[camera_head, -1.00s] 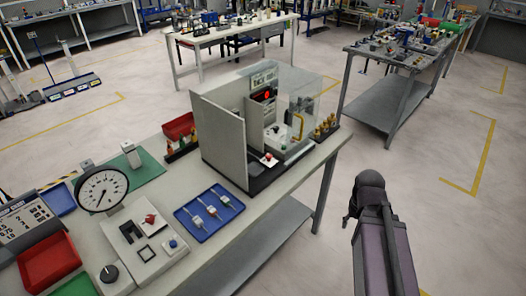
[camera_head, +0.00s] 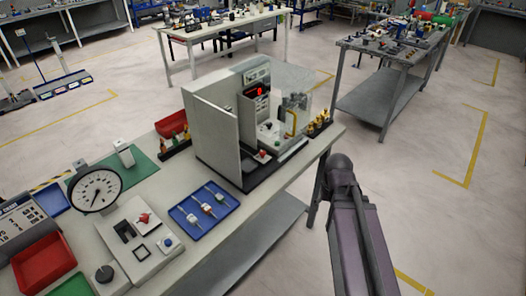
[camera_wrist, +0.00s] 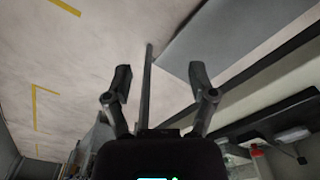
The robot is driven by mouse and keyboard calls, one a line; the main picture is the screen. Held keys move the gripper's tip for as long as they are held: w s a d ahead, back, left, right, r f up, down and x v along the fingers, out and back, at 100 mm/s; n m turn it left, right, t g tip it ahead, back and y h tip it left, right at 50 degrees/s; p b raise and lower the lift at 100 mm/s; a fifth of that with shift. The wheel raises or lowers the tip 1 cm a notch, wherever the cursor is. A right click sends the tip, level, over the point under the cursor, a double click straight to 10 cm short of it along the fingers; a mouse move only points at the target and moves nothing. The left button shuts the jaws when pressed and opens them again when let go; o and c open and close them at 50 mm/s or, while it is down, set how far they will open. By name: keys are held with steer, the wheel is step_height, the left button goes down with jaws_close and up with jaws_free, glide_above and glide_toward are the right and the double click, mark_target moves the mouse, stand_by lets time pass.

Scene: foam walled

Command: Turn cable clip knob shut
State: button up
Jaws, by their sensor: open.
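No part can be named for certain as the cable clip knob. A small red knob (camera_head: 262,154) sits on the dark base at the front of the walled booth (camera_head: 217,128). Another red knob (camera_head: 143,218) sits on a grey fixture at the front left of the bench. My gripper (camera_wrist: 160,82) shows in the wrist view with two fingers spread apart and nothing between them. It points over floor and a grey shelf, away from both knobs. A small red part (camera_wrist: 256,152) shows at the wrist view's lower right. My arm stands right of the bench in the head view.
A blue tray (camera_head: 226,211) with several connectors lies in front of the booth. A dial gauge (camera_head: 95,188) and a red bin (camera_head: 44,263) stand at the left. The booth has a clear panel on its right side. The floor right of the bench is open.

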steer(key=w+a+r+n+t+y+p, duration=0.1)
steer(key=w+a+r+n+t+p, duration=0.15)
steer(key=w+a+r+p, duration=0.7)
steer(key=n+t+y+p, duration=0.1)
steer(key=n+p, duration=0.1)
steer(key=n, duration=0.1)
glide_toward(263, 152)
steer(key=a+v, duration=0.1)
steer(key=v, duration=0.3)
steer(key=shift+d+f, duration=0.2)
steer(key=shift+d, duration=0.25)
steer(key=shift+f, duration=0.1)
steer(key=b+x, duration=1.3)
steer(key=shift+w+a+f, duration=0.15)
steer(key=shift+w+f, duration=0.05)
steer(key=shift+w, duration=0.05)
